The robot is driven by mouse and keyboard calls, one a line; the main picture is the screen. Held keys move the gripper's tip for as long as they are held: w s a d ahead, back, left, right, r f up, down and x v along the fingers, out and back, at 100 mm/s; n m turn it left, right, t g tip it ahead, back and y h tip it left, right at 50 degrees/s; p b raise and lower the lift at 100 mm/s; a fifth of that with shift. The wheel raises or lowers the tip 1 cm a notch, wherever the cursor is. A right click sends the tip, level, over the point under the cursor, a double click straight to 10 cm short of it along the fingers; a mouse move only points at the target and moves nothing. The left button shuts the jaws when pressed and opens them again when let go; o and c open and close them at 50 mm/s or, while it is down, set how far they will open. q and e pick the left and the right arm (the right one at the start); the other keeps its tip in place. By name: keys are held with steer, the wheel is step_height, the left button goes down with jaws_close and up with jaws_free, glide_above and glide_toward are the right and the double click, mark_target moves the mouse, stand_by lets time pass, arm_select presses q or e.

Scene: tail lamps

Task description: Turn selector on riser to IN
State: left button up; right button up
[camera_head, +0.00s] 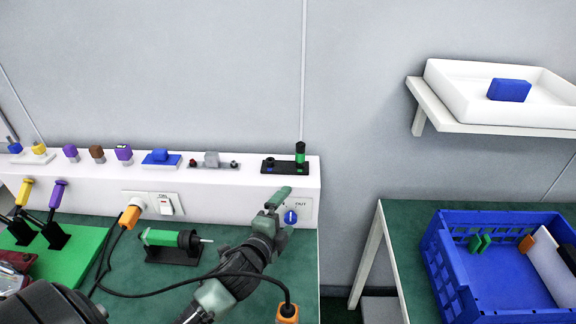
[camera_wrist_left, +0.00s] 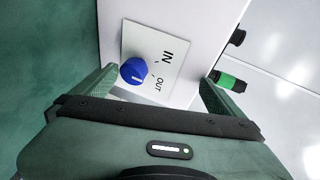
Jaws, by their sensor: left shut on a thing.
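The selector is a round blue knob (camera_head: 290,216) on a pale plate on the front face of the white riser (camera_head: 80,172), near its right end. In the left wrist view the knob (camera_wrist_left: 133,71) has a short white mark, and the plate (camera_wrist_left: 150,50) reads IN and OUT. Exactly which word the mark faces is hard to tell. My left gripper (camera_head: 280,214) is at the plate, with a finger on each side of the knob, and is shut on it; the contact itself is not clear. IN is hidden in the head view. My right gripper is not in view.
A black base with a green cylinder (camera_head: 300,151) stands on the riser above the selector. A green-and-black tool (camera_head: 165,238) and a cable with orange plugs (camera_head: 130,214) lie near my left arm. A blue crate (camera_head: 455,273) stands on the right table, beyond a gap.

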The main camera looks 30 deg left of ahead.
arm_select(q)
steer(key=shift+w+a+r, duration=0.1)
steer(key=shift+a+r, duration=0.05)
steer(key=shift+r, duration=0.4)
steer(key=shift+s+f, duration=0.2)
steer(key=shift+s, duration=0.05)
steer(key=shift+c, duration=0.9)
steer(key=shift+s, duration=0.3)
steer(key=shift+c, duration=0.7)
steer(key=f+p+v, duration=0.1)
steer(key=v, duration=0.6)
steer(key=shift+s, duration=0.5)
steer(key=shift+f, duration=0.15)
steer(key=shift+p, duration=0.3)
